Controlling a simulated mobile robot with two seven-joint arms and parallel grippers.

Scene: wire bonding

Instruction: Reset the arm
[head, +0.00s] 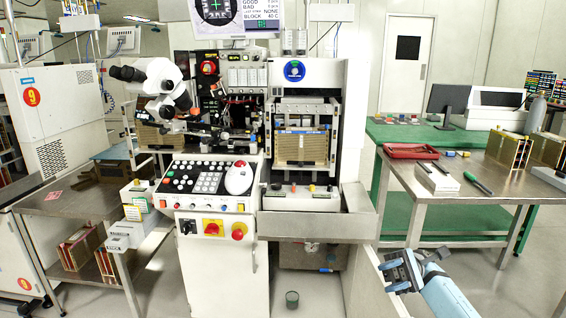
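My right gripper (400,271) is at the lower right, on my pale blue arm that comes in from the bottom right. It is in front of the wire bonding machine's right side and left of the steel table, apart from both as far as I can see. Its fingers are small and dark here, so I cannot tell whether they are open or shut. No object shows in it. My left gripper and arm are not in view. The wire bonding machine (212,262) stands in the middle with a microscope (150,76), a control panel and a magazine (303,147) in its bay.
A steel table (467,180) at right carries a red tray (411,151), a screwdriver (477,183) and magazines (508,148). A green bench (400,132) stands behind. A steel side table (75,200) is at left. A green cup (292,299) is on the floor. Floor at lower right is clear.

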